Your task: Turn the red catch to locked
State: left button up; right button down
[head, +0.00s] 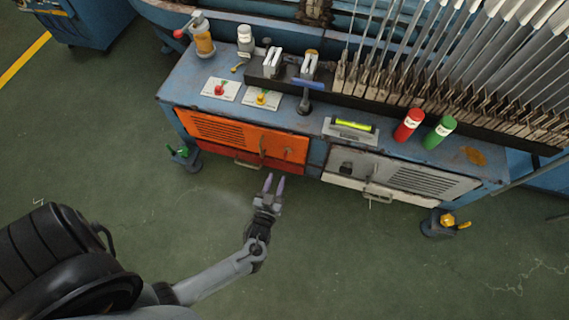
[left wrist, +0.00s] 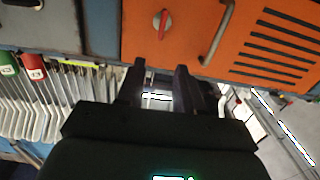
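The red catch (left wrist: 160,20) is a small red bar on a pale round plate on the orange door (left wrist: 185,45). In the left wrist view its bar stands roughly upright, beside the door's handle (left wrist: 217,35). In the head view the orange door (head: 225,136) is on the cabinet's left front; the catch is too small to make out there. My left gripper (head: 275,184) is in front of and below this door, empty, its fingers apart and pointing toward the cabinet. In the left wrist view its fingertips (left wrist: 158,68) appear just below the catch, not touching it. My right gripper is not in view.
On the bench top (head: 290,118) are a red lever (head: 220,89), a yellow lever (head: 262,98), a spirit level (head: 352,126), red (head: 408,124) and green (head: 439,132) cylinders. A grey door (head: 400,175) is at right. The green floor (head: 330,250) in front is clear.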

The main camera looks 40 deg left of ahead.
aim_at(285, 156)
pick_arm(q)
jog(key=b+x, duration=0.1)
jog(key=x, duration=0.2)
jog(key=b+x, duration=0.2)
jog(key=x, duration=0.1)
jog(key=f+b+x, duration=0.1)
jog(key=x, duration=0.2)
jog(key=shift+d+b, duration=0.1)
jog(key=shift+b, duration=0.25)
jog(key=shift+b+x, duration=0.35)
jog(key=shift+x, duration=0.6)
jog(key=shift+r, duration=0.1)
grip_shut()
